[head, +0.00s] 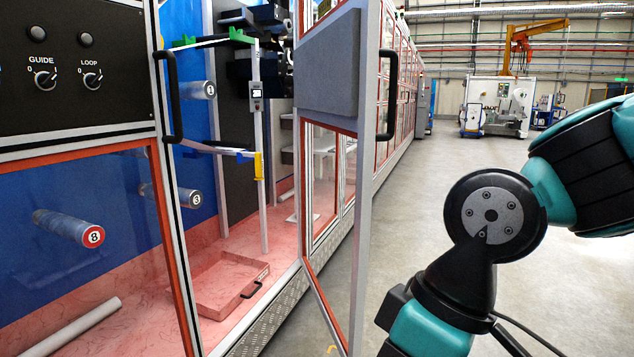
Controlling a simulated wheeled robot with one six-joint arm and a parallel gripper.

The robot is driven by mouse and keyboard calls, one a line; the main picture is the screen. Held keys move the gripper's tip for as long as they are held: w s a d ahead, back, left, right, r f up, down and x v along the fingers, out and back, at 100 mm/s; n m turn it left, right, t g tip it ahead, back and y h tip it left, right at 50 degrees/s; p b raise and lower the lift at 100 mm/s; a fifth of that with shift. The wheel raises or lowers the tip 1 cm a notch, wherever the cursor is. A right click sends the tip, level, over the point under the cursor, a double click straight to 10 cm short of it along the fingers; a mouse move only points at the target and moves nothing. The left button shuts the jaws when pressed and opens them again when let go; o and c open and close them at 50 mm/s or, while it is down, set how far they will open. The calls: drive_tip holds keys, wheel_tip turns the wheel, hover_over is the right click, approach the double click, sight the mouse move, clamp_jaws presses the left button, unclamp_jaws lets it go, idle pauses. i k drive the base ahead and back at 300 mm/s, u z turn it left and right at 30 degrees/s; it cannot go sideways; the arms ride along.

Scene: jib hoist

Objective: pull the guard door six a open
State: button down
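A guard door (366,150) with a grey metal frame, an orange-red inner edge and a grey panel stands swung out from the machine. Its black bar handle (389,95) is on the frame's right side. To its left, another door frame (168,200) with a black handle (170,97) appears in line with the machine front. No six a label is readable, so I cannot tell which one it marks. My teal and black arm is at the lower right, apart from both handles in the picture. My gripper is out of view.
A control panel (75,65) is at upper left. Open grey floor (440,165) lies right of the swung-out door.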

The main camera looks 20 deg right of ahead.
sight(335, 61)
drive_tip(key=z, duration=0.35)
drive_tip(key=i, duration=1.3)
drive_tip(key=u, duration=0.8)
